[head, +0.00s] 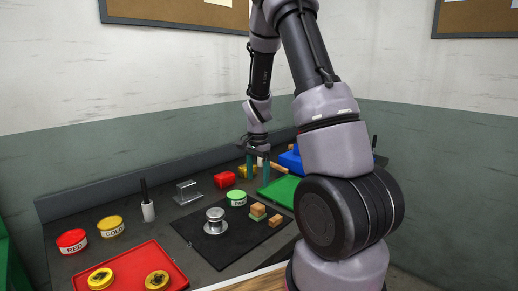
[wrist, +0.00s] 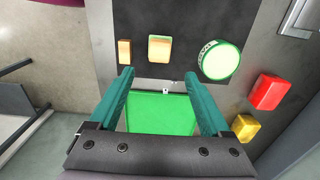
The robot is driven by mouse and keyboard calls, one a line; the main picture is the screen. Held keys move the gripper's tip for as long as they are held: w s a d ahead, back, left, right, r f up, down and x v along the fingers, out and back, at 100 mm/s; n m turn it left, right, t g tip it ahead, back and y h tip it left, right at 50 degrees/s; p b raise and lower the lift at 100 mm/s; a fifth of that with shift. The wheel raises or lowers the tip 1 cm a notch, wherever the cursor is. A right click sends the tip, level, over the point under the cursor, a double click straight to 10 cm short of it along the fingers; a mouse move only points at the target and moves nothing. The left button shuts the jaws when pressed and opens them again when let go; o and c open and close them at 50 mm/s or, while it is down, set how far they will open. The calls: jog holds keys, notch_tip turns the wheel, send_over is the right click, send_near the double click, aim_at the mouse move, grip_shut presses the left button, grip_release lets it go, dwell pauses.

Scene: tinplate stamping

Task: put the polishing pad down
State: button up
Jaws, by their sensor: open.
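My gripper (head: 257,165) is open, and it also shows in the wrist view (wrist: 160,75) with its two teal fingers apart and nothing between them. Below and beyond the fingers is the green tray (wrist: 160,115), which also shows in the head view (head: 283,190). Two small tan blocks (wrist: 125,51) (wrist: 160,48) lie on the black mat beyond the fingertips, apart from the gripper. In the head view they look layered, one tan and green (head: 257,211), one brownish (head: 275,220). I cannot tell for sure which thing is the polishing pad.
A green-lidded tin (wrist: 219,60) and a metal stamp (head: 215,222) stand on the black mat (head: 222,253). Red (wrist: 268,92) and yellow (wrist: 246,127) blocks lie right of the gripper in the wrist view. A red tray (head: 130,260) holds yellow tins. A blue object (head: 290,160) is at the back.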

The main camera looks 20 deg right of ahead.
jog(key=s+a+r+n+t+y, duration=0.1)
jog(key=s+a+r+n+t, duration=0.15)
jog(key=r, duration=0.65)
jog(key=s+a+r+n+t, duration=0.15)
jog(key=s+r, duration=0.25)
jog(key=r, duration=0.5)
jog(key=s+a+r+n+t+y, duration=0.1)
jog(key=s+a+r+n+t, duration=0.2)
jog(key=s+r, duration=0.8)
jog(key=s+a+n, duration=0.1)
jog(key=s+n, duration=0.1)
jog(key=s, duration=0.1)
jog(key=shift+s, duration=0.15)
